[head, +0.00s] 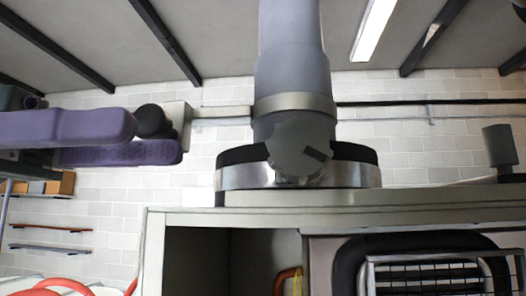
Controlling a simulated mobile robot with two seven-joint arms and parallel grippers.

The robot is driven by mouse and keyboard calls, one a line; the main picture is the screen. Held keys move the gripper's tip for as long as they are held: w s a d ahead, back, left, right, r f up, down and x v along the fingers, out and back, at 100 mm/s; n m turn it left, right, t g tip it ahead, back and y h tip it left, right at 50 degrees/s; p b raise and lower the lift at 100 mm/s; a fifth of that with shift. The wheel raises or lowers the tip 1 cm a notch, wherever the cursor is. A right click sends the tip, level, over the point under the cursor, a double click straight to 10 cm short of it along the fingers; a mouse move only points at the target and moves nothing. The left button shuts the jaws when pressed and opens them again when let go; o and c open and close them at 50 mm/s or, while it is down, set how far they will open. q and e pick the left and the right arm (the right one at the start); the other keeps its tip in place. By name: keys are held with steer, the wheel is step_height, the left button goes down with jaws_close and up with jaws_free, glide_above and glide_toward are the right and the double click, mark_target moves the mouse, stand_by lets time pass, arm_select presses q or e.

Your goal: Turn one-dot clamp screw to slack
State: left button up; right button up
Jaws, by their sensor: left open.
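A grey flue pipe (292,70) comes down into a metal clamp band (350,176) over a black collar on top of the heater cabinet. A round grey screw knob (290,148) with one dark mark sits on the front of this clamp; I cannot make out any dots. My left gripper (155,140), with two purple fingers, comes in from the left. It is open and empty, and in the picture its tips are left of the knob, clearly apart from it. My right gripper is not in view.
The cabinet's top edge (420,197) runs below the clamp, with an open recess and a black grille (430,275) underneath. A grey cylinder (500,146) stands at the right. A shelf (48,226) is at far left. The space between gripper and clamp looks clear.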

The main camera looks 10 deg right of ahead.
mark_target(273, 140)
arm_select(q)
steer(key=x, duration=0.9)
steer(key=shift+d, duration=0.25)
jaws_close()
steer(key=shift+f+h+b, duration=0.4)
steer(key=shift+f+b, duration=0.05)
steer(key=shift+b, duration=0.7)
steer(key=shift+r, duration=0.3)
